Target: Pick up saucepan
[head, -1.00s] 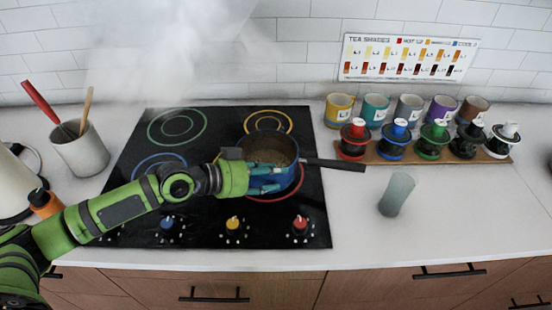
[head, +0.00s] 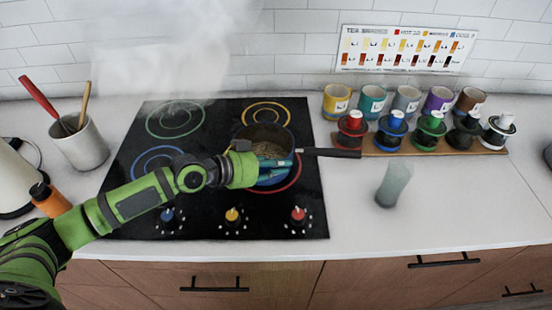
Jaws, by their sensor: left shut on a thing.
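The saucepan (head: 264,134) is at the right of the black cooktop (head: 215,215), over the red-ringed burner. It is blue outside and dark inside, with brownish contents, and its long dark handle (head: 332,153) points right. My left gripper (head: 280,165) reaches in from the left and is shut on the saucepan's near side. Its teal fingers cover part of the rim and wall. I cannot tell whether the pan's base is clear of the cooktop. My right gripper is not in view.
A frosted cup (head: 393,185) stands right of the cooktop. Behind it, a wooden board (head: 372,150) holds several colored canisters, with mugs at the back. A utensil crock (head: 82,147) and an orange bottle (head: 50,200) are at left. White vapor rises behind the cooktop. The front right counter is clear.

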